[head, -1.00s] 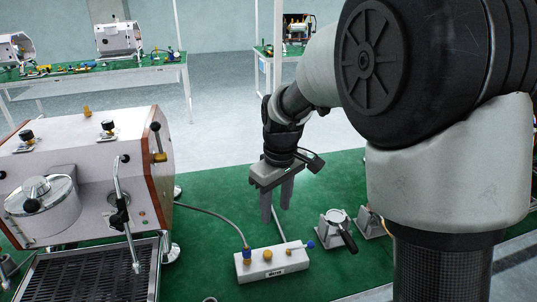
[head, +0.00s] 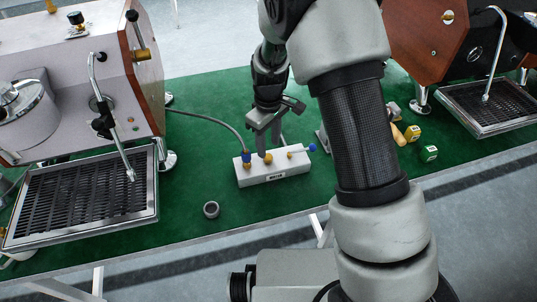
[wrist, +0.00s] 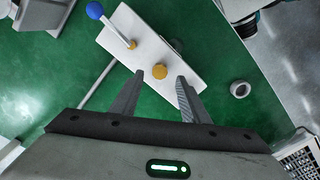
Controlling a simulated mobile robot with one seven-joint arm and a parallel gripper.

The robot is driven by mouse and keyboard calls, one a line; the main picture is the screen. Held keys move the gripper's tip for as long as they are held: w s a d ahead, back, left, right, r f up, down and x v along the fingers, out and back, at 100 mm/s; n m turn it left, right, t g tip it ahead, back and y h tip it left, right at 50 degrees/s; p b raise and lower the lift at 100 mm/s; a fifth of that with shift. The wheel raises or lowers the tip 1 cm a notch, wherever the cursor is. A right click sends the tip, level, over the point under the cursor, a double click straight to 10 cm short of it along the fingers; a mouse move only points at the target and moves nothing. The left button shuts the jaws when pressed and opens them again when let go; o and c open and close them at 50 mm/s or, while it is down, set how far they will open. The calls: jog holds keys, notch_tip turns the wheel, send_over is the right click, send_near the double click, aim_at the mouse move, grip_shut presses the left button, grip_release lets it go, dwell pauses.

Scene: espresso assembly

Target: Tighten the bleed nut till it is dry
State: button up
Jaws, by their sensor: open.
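The white block labelled WATER (head: 285,172) lies on the green bench top and crosses the wrist view (wrist: 190,62). A brass knurled nut (wrist: 160,72), which looks like the bleed nut, stands on its middle. It also shows in the head view (head: 267,158). My gripper (wrist: 161,77) points down over the block, open, with one fingertip on each side of the nut; contact is not visible. In the head view my gripper (head: 263,150) is partly merged with the nut. I cannot make out any water around it.
A blue-tipped lever (wrist: 95,10) stands at one end of the block, a blue hose fitting (head: 247,157) at the other. A grey ring (head: 211,209) lies in front. A white espresso machine (head: 80,85) stands left, a wooden-sided one (head: 425,45) right.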

aim_at(268, 157)
notch_tip(268, 157, down, 5)
jog(key=shift+r, duration=0.1)
dwell(0.3)
grip_shut()
